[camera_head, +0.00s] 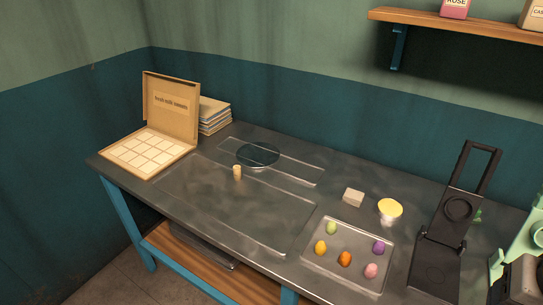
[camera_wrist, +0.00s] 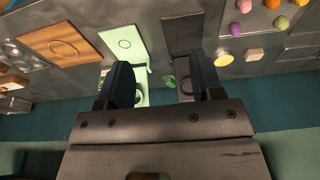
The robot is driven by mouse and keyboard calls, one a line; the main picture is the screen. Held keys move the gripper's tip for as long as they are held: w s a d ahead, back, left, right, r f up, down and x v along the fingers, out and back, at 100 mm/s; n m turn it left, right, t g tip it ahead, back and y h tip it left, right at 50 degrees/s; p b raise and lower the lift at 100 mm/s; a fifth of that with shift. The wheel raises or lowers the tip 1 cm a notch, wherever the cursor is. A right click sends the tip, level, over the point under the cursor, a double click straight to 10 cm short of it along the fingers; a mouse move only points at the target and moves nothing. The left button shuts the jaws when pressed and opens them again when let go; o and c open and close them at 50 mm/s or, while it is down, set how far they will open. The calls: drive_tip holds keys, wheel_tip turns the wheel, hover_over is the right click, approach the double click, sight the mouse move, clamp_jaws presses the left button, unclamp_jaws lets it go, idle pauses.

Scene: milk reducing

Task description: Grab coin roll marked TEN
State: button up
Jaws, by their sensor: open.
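A small tan cylinder (camera_head: 237,172) stands upright on the worktop in the head view, at the front edge of a dark round dish. It could be the coin roll, but no TEN marking is readable at this size. My gripper (camera_wrist: 161,80) is open and empty in the wrist view, its two dark fingers wide apart. It is above the device end of the worktop, away from the cylinder. The cylinder is not seen in the wrist view, and I cannot make out my gripper in the head view.
A clear tray (camera_head: 349,252) holds several coloured egg-like pieces. Near it are a pale block (camera_head: 353,197), a yellow-topped cup (camera_head: 389,209) and a tall black device (camera_head: 450,230). An open cardboard box (camera_head: 150,150) stands at the left.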

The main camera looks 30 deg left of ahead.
drive_tip(key=w+a+m+g+y, duration=0.25)
drive_tip(key=w+a+y, duration=0.25)
drive_tip(key=w+a, duration=0.8)
drive_tip(key=m+g+y, duration=0.3)
drive_tip(key=m+y, duration=0.3)
drive_tip(key=m, duration=0.2)
approach(237, 169)
drive_tip(key=s+d+r, duration=0.1)
drive_tip(key=d+r, duration=0.2)
drive_tip(key=d, duration=0.3)
drive_tip(key=d+r, duration=0.3)
drive_tip(key=d, duration=0.4)
drive_tip(key=a+f+m, duration=0.1)
drive_tip(key=a+f, duration=0.2)
drive_tip(key=a, duration=0.2)
drive_tip(key=a+f+m+y, duration=0.1)
drive_tip(key=a+f+m, duration=0.1)
drive_tip(key=a, duration=0.3)
drive_tip(key=w+a+f+m+y, duration=0.1)
drive_tip(key=a+f, duration=0.3)
drive_tip(key=a, duration=0.1)
drive_tip(key=shift+a+f+m, duration=0.25)
drive_tip(key=shift+a+f, duration=0.1)
drive_tip(key=shift+a, duration=0.05)
drive_tip(key=shift+a+f, duration=0.15)
drive_tip(key=shift+a, duration=0.1)
drive_tip(key=shift+a, duration=0.1)
drive_tip(key=shift+x, duration=1.2)
